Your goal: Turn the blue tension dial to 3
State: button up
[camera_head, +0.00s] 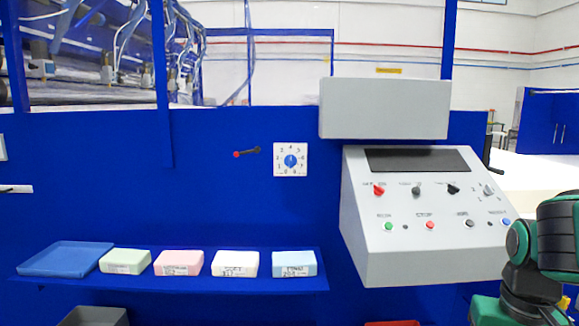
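The blue tension dial (291,161) is a small round blue knob at the middle of a white square plate (281,170) with numbers around it. The plate is on the blue wall panel, left of the grey control console. The numbers are small, and which one the knob's mark points to is hard to tell. Part of my arm, green and black, shows at the lower right edge, well right of the dial. My gripper is not in view.
A lever with a red end (237,154) is left of the dial. The grey console (377,248) with knobs, buttons and a dark screen (417,160) juts out at right. Below, a blue shelf (200,285) holds a blue tray (62,259) and several foam blocks. The space before the dial looks clear.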

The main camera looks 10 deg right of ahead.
aim_at(291, 160)
jog(key=z, duration=2.2)
jog(key=k, duration=0.9)
jog(key=u, duration=1.9)
jog(key=i, duration=1)
